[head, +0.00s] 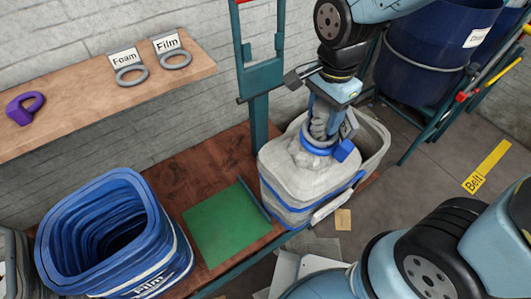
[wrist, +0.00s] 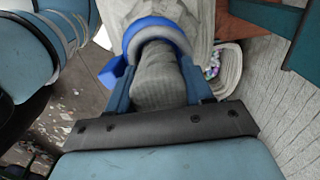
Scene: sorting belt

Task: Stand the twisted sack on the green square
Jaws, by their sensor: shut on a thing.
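The twisted sack (head: 292,178) is pale grey with blue bands and hangs or stands upright at the right end of the bench, right of the green square. Its twisted neck, with a blue ring (head: 318,143) around it, rises to my gripper (head: 326,108). In the wrist view my gripper (wrist: 157,82) is shut on the grey neck (wrist: 155,72), with a finger on each side and the blue ring (wrist: 155,28) beyond. The green square (head: 222,222) lies bare on the brown bench. I cannot tell whether the sack's base touches the bench.
A teal post (head: 259,95) rises behind the bench. A pale basket (head: 374,145) is behind the sack. A shelf (head: 85,100) holds Foam and Film tags with grey rings and a purple ring.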

